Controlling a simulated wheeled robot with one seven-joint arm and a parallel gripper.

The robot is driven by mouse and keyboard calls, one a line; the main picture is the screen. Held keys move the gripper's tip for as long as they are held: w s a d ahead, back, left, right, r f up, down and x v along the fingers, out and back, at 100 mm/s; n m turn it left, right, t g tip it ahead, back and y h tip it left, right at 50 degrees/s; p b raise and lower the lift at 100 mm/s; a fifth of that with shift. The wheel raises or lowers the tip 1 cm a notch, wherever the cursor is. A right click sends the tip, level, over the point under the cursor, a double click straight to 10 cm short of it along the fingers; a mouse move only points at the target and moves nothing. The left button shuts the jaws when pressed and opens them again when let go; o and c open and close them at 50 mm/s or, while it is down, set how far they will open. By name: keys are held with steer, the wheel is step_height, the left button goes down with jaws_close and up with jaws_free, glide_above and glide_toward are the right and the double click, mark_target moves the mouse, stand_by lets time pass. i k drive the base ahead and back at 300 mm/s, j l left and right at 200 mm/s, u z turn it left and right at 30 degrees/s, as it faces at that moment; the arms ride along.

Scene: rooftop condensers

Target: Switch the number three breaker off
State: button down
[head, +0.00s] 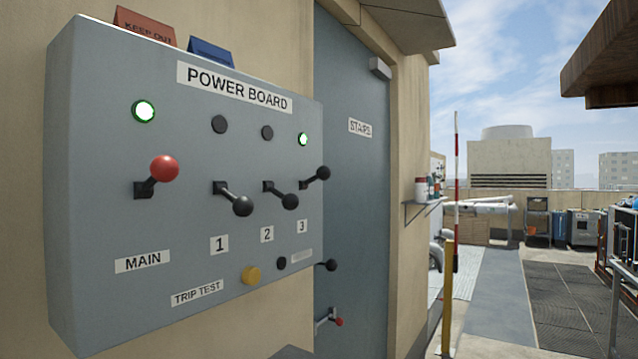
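The grey power board (100,210) hangs on the wall at the left in the head view. The number three breaker lever (322,173) has a black knob and is tilted up. The green lamp (303,139) above it is lit. The number one lever (242,205) and number two lever (289,201) point down, and the lamps above them are dark. The main lever (163,168) has a red knob, is up, and its lamp (144,110) is lit green. My gripper is not in view.
A yellow trip test button (251,275) sits low on the board. Another black-knobbed handle (327,265) juts out near the board's lower right edge. The stairs door (353,200) is behind. A red-and-white pole (456,190) stands right; a grey walkway (492,310) lies beyond.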

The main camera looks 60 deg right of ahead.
mark_target(323, 173)
steer(key=z, duration=0.9)
